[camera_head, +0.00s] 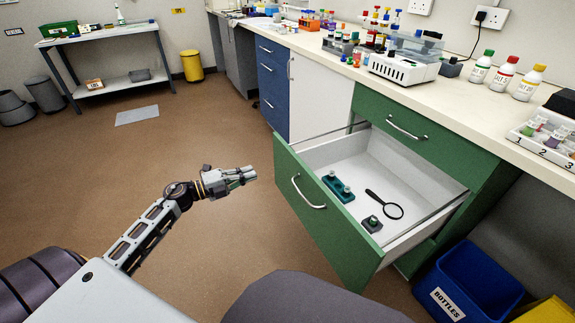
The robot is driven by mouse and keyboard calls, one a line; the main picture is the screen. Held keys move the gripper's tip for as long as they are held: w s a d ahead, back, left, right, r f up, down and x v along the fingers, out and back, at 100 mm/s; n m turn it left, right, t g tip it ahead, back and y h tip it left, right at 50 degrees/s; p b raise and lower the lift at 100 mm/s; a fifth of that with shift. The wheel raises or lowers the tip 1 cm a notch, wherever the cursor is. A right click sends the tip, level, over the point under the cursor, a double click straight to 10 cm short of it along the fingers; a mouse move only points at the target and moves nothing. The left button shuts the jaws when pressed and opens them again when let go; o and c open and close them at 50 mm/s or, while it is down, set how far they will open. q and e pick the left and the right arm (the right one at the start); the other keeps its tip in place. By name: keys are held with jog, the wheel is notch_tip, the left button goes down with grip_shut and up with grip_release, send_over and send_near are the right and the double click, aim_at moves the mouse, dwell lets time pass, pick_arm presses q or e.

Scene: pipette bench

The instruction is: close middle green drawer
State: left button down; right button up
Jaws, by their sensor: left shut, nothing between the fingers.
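The middle green drawer (330,222) stands pulled far out of the green cabinet below the bench. Its front has a curved metal handle (308,193). Inside lie a green block-like holder (338,187), a magnifying glass (384,204) and a small dark object (372,223). My left gripper (250,174) is shut and empty, to the left of the drawer's front and apart from it in the picture. My right gripper is not in view.
Another green drawer (407,130) above is shut. A blue bin (467,284) labelled BOTTLES stands right of the open drawer. The bench top (440,93) carries bottles and a white device (403,68).

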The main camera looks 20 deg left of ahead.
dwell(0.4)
pick_arm(q)
jog(key=b, duration=0.3)
send_near(292, 159)
jog(key=shift+x, duration=1.85)
jog(key=shift+b+x, duration=0.35)
jog(key=shift+x, duration=1.35)
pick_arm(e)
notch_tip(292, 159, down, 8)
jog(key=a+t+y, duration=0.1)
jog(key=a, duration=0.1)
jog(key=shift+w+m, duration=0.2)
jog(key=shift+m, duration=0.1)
pick_arm(q)
jog(key=shift+r, duration=0.1)
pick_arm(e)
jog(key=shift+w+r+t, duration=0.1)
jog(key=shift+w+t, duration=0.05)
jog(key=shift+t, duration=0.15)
pick_arm(q)
jog(key=shift+d, duration=0.1)
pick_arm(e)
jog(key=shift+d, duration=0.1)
